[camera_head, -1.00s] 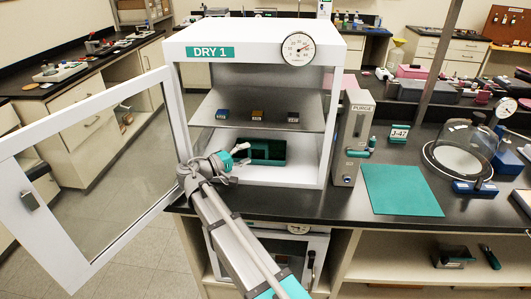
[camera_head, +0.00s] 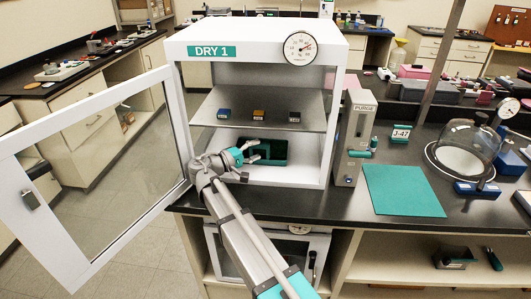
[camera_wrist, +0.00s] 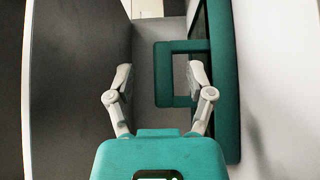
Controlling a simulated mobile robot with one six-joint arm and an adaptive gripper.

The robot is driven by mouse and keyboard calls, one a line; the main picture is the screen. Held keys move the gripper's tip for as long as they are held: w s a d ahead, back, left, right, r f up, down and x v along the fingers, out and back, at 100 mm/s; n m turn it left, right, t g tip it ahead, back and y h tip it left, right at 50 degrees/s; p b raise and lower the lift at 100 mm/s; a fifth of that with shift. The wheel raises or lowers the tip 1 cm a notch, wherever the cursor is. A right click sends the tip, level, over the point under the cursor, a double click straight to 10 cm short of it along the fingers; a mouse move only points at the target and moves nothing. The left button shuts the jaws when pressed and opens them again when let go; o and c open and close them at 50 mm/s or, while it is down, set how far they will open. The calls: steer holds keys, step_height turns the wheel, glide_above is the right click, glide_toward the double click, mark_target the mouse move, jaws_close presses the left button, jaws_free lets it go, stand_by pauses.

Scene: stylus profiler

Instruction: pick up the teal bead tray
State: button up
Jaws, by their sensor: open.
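The teal bead tray (camera_head: 280,152) stands on the white floor of the open DRY 1 cabinet, below the shelf. In the wrist view the tray (camera_wrist: 228,95) runs along the right side, and a teal rectangular loop (camera_wrist: 162,75) stands out from it to the left. My gripper (camera_head: 256,152) reaches into the cabinet at the front left of the tray and hides part of it. In the wrist view my gripper (camera_wrist: 160,75) is open and empty. Its right finger overlaps the loop in the picture; I cannot tell whether they touch. The left finger is clear of the loop.
The glass cabinet door (camera_head: 110,170) stands open at the left. A purge unit (camera_head: 355,140) stands right of the cabinet. A teal mat (camera_head: 403,190) lies bare on the black bench.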

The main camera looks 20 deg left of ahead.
mark_target(264, 147)
steer(key=shift+x, duration=2.15)
steer(key=shift+f, duration=0.15)
jaws_close()
